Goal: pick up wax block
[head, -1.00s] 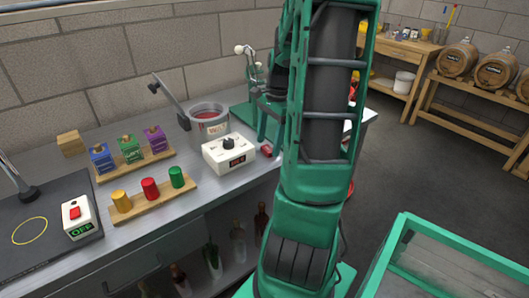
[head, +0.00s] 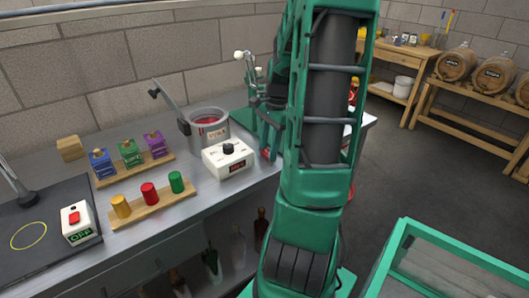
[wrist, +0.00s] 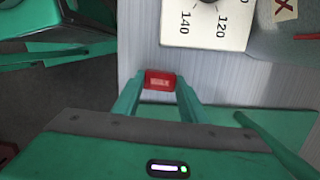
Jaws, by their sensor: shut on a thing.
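The wax block, a small red block (wrist: 160,78) with a pale label, shows in the wrist view between my fingertips. My gripper (wrist: 159,90) is shut on it, with one green finger at each side. The block is over the grey worktop beside the white dial box (wrist: 207,20). I cannot tell whether it touches the worktop or is lifted. In the head view my arm stands in front and the block is mostly hidden behind the gripper.
The dial box (head: 228,157) and a pot of red wax (head: 207,133) stand left of my gripper. Wooden racks hold colored blocks (head: 129,154) and colored cylinders (head: 149,194). A green-framed case (head: 440,262) is at lower right. Barrels (head: 497,75) stand at the back.

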